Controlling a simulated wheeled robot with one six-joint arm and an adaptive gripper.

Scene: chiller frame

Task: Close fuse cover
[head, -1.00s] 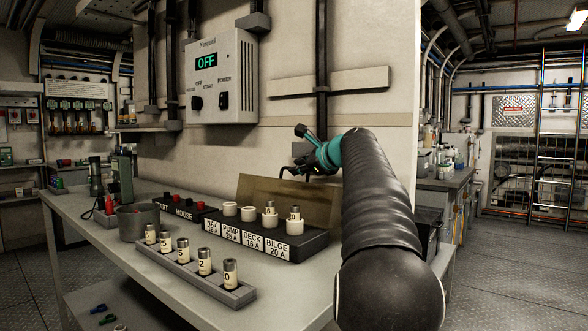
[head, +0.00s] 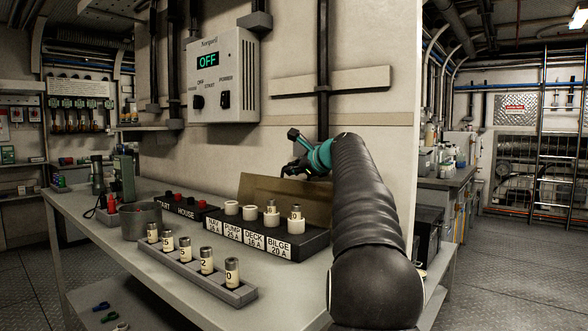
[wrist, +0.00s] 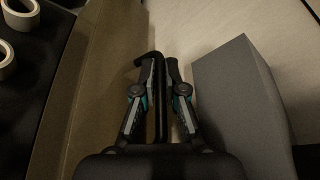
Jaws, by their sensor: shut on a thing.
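The fuse cover (head: 285,191) is a brownish, see-through panel. It stands raised and open behind the black fuse block (head: 292,246). The block has white round holders and labels, including PUMP, DECK and BILGE; two fuses (head: 271,212) stand in the holders on the right. My gripper (head: 290,170) is at the cover's upper edge. In the wrist view my gripper (wrist: 160,75) is shut on a thin dark bar (wrist: 161,115), which looks like the cover's handle. The cover (wrist: 105,60) runs along the left of the fingers. The fingers partly hide where bar and cover meet.
A grey rack (head: 205,276) with several fuses lies in front of the block. The wall rises close behind the cover. A grey block (wrist: 238,95) is right of my fingers in the wrist view.

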